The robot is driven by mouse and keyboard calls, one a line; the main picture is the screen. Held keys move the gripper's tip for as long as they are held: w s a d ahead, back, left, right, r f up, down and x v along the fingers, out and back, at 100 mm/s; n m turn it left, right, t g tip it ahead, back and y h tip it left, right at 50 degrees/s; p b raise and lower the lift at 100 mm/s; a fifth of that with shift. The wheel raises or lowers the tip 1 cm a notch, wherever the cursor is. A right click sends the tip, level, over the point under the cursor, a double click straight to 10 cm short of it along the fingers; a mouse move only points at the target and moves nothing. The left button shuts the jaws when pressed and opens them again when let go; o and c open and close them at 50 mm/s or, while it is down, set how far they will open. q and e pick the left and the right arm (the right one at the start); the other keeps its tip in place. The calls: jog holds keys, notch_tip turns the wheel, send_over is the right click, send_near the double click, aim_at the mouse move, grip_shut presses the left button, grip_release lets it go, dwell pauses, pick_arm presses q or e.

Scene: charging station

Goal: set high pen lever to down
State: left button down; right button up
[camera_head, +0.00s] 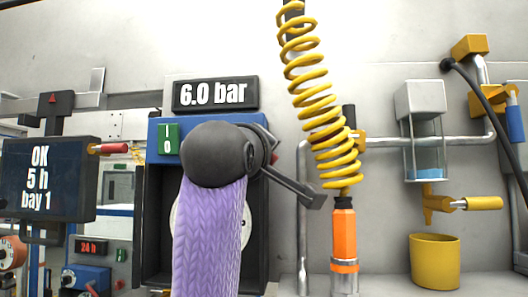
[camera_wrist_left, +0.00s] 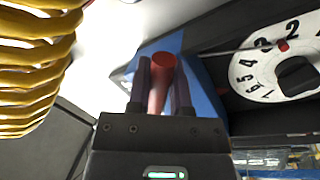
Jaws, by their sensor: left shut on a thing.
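In the left wrist view my left gripper (camera_wrist_left: 163,72) is shut on a red cylindrical lever handle (camera_wrist_left: 163,62), with one dark finger on each side. A blue panel lies behind it. In the head view my left arm's purple sleeve and dark wrist cover much of the blue unit (camera_head: 156,132) under the 6.0 bar sign (camera_head: 215,94). Only a small red bit shows beside the wrist there, and the fingers and the lever's pivot are hidden. My right gripper is not in view.
A yellow coiled hose (camera_head: 312,82) hangs close to the right of my wrist, above an orange tool (camera_head: 344,235). A white numbered dial (camera_wrist_left: 262,75) is right of the fingers. A bay screen (camera_head: 45,178) stands at left, a yellow cup (camera_head: 434,262) at right.

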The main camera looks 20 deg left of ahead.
pick_arm(q)
jog(key=c, duration=0.5)
grip_release()
jog(key=shift+c, duration=0.2)
jog(key=shift+s+f, duration=0.1)
jog(key=b+v, duration=0.5)
jog(key=v, duration=0.4)
jog(key=shift+s+b, duration=0.3)
jog(key=shift+s, duration=0.1)
